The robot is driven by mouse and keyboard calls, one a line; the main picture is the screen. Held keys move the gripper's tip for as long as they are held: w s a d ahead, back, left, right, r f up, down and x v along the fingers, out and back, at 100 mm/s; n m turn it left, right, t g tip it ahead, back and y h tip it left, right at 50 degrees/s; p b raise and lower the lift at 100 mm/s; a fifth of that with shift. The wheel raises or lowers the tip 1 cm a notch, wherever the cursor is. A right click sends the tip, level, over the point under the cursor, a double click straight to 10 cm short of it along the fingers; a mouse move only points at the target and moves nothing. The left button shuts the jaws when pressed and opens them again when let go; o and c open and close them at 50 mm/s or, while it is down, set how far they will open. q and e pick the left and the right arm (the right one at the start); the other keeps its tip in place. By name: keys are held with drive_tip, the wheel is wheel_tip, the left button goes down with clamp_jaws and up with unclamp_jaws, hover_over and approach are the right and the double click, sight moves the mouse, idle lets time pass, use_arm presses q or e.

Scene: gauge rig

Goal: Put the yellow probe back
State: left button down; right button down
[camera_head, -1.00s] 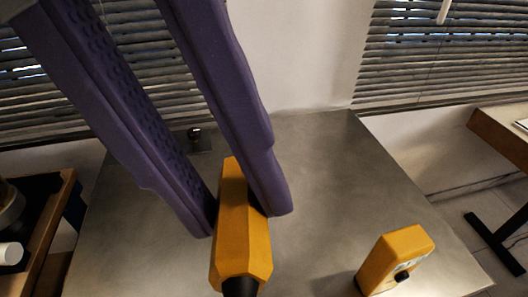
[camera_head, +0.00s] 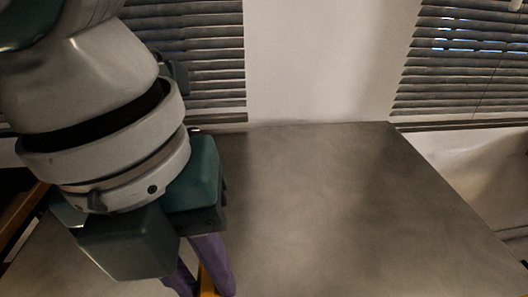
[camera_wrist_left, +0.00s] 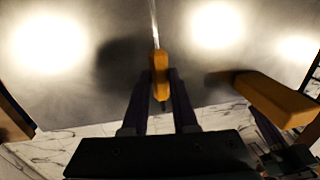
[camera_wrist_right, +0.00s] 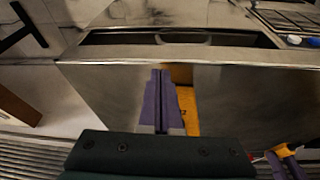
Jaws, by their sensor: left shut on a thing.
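The yellow probe (camera_wrist_left: 160,66) is between the purple fingers of my left gripper (camera_wrist_left: 159,85), which is shut on it. A thin metal rod runs from the probe over the grey table. In the head view my left gripper (camera_head: 205,285) is at the bottom edge, with only a sliver of yellow showing. A larger yellow gauge body (camera_wrist_left: 272,98) is to the right in the left wrist view, close to a purple finger of my right gripper. In the right wrist view my right gripper (camera_wrist_right: 160,80) has its fingers together, and the gauge body (camera_wrist_right: 186,100) shows beside them.
The grey metal table (camera_head: 330,200) is bare on its right side in the head view. Blinds (camera_head: 465,60) and a white wall stand behind it. In the right wrist view a long dark recess (camera_wrist_right: 120,38) lies beyond the table edge.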

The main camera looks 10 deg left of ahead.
use_arm(q)
wheel_tip(320, 180, down, 7)
drive_tip(key=shift+r+b, duration=0.1)
drive_tip(key=shift+b, duration=0.35)
drive_tip(key=c, duration=0.7)
unclamp_jaws()
drive_tip(key=shift+r, duration=0.3)
drive_tip(key=r, duration=0.3)
drive_tip(key=a+r+p, duration=0.1)
drive_tip(key=r, duration=0.7)
drive_tip(key=shift+s+a+r+p, duration=0.2)
drive_tip(key=shift+a+p, duration=0.1)
